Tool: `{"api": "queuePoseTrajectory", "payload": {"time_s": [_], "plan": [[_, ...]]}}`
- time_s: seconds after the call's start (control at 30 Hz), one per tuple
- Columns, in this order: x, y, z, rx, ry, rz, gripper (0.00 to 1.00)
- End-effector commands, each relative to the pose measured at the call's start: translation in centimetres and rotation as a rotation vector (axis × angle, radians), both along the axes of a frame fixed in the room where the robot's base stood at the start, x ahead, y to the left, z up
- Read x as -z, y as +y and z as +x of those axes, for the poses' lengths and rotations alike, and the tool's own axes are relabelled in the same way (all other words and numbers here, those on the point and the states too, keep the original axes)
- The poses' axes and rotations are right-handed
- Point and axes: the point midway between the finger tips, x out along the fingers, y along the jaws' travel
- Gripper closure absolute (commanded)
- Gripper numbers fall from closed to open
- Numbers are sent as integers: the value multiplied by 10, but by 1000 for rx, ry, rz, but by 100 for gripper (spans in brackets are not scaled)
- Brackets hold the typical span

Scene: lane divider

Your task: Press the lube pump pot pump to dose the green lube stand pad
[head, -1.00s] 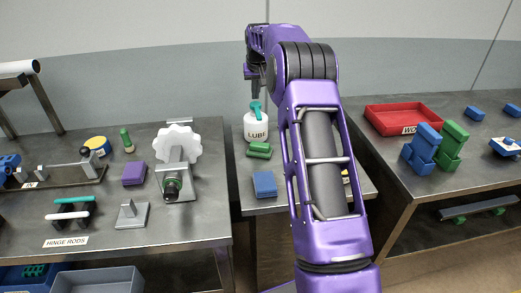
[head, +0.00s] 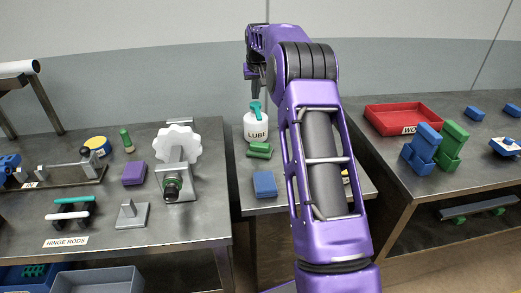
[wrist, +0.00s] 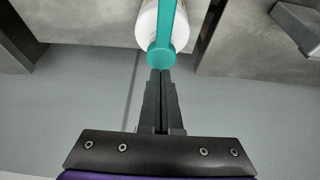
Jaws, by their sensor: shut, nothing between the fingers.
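The lube pump pot (head: 256,127) is a white bottle labelled LUBE with a teal pump (head: 255,108), upright at the back of the middle table. A green block (head: 259,150), likely the green lube stand pad, lies just in front of the pot. My gripper (head: 262,85) is above the pot in the head view, pointing down, partly hidden by my arm. In the wrist view, my shut, empty gripper (wrist: 161,75) has its tips at the edge of the round teal pump head (wrist: 161,55). I cannot tell whether they touch it.
A blue block (head: 265,184) lies in front on the middle table (head: 240,160). The left table holds a white knobbed fixture (head: 177,145) and a purple block (head: 134,173). The right table holds a red tray (head: 402,117) and blue and green blocks.

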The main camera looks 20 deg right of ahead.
Motion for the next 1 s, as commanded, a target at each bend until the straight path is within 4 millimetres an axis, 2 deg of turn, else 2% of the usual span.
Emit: {"api": "queuePoseTrajectory", "payload": {"time_s": [1.0], "plan": [[31, 0, 0, 0, 2, 0, 100]]}}
